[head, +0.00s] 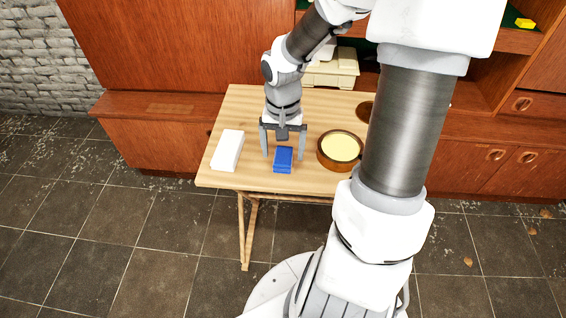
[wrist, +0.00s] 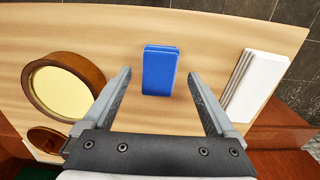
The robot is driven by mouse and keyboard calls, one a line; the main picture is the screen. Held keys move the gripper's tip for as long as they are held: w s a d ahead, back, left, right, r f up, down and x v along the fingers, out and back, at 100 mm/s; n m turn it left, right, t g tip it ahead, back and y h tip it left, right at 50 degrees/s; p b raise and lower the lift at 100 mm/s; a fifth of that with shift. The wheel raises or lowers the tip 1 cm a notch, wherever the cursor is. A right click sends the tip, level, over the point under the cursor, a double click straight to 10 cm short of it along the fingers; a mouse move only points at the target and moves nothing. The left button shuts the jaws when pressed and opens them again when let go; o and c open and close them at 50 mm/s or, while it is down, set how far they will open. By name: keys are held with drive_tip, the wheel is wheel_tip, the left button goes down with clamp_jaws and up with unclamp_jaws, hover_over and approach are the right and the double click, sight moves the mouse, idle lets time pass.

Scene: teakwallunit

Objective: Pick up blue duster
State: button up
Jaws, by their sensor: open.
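The blue duster (head: 283,160) is a small blue block on the light wooden table (head: 245,110), near its front edge. My gripper (head: 283,156) is open and points down above the table at the duster. In the wrist view the blue duster (wrist: 160,72) lies just beyond and between the two spread fingertips of my gripper (wrist: 158,74). Nothing is held, and the exact height of the fingers above the table is hard to tell.
A white block (head: 228,150) lies left of the duster. A round wooden bowl (head: 341,167) with a cream inside stands to the right. A beige machine (head: 332,70) sits at the table's back, before the wooden wall unit (head: 180,50). The tabletop between these is clear.

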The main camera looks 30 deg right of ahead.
wheel_tip(320, 180, down, 2)
drive_tip(key=shift+f+b, duration=0.2)
drive_tip(key=shift+b, duration=0.15)
drive_tip(key=c, duration=1.4)
drive_tip(key=shift+r, duration=0.1)
drive_tip(key=shift+c, duration=0.2)
wheel_tip(320, 180, up, 5)
drive_tip(key=p, duration=0.3)
drive_tip(key=shift+f, duration=0.2)
drive_tip(key=w+d+r+p, duration=0.3)
drive_tip(key=d+r, duration=0.3)
drive_tip(key=d, duration=0.5)
drive_tip(key=shift+w+r, duration=0.15)
drive_tip(key=shift+w, duration=0.05)
drive_tip(key=shift+d, duration=0.1)
